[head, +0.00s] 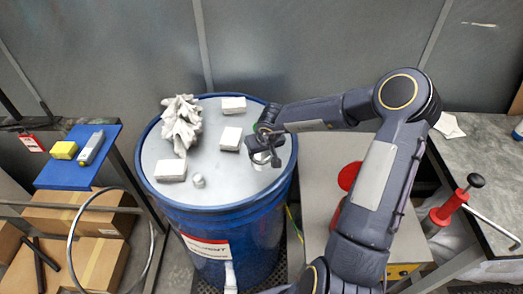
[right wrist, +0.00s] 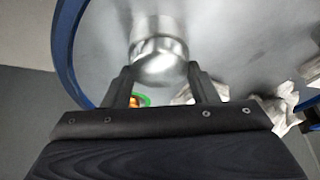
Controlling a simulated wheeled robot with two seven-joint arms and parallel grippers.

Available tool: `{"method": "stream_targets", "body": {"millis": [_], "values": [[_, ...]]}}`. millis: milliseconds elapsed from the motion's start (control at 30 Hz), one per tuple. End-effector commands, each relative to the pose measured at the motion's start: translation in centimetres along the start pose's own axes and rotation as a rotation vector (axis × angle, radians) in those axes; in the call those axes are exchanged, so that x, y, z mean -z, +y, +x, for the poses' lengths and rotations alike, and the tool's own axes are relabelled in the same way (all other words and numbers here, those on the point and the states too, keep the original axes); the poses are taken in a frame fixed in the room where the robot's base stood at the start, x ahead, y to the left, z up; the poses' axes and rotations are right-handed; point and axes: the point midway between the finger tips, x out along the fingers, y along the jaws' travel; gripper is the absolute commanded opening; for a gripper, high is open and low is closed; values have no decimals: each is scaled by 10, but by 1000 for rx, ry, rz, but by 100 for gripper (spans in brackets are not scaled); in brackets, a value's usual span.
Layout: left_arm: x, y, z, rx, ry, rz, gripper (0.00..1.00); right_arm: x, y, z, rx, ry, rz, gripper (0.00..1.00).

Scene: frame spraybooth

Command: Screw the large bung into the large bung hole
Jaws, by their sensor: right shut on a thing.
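The blue drum (head: 225,222) stands in the middle of the head view with a grey top (head: 212,164). My right gripper (head: 264,158) is over the right part of that top, pointing down. In the right wrist view its two fingers are shut on a shiny metal cylinder, the large bung (right wrist: 158,45). The bung is at or just above the drum top; I cannot tell whether it is in the large bung hole, which is hidden. My left gripper is not in view.
White blocks (head: 170,170) and a crumpled white glove (head: 181,122) lie on the drum top. A blue shelf (head: 78,158) with a yellow block is at left. A grey bench (head: 485,165) and a red-handled tool (head: 448,205) are at right.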

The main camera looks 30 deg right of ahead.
Motion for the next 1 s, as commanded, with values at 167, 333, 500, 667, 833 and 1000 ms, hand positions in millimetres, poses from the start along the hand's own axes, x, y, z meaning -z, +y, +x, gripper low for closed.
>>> {"method": "stream_targets", "body": {"millis": [167,333,500,667,833,1000], "values": [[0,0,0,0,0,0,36,-1,-3,0,-3,-4,19,28],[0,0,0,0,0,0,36,-1,-4,0,-75,-3,183,28],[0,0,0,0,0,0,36,-1,-4,1,-140,-5,340,28],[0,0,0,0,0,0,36,-2,-3,1,-151,-6,370,28],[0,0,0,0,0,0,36,-2,-4,1,-152,-6,374,28],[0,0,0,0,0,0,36,-2,-6,2,-223,-7,539,28]]}}
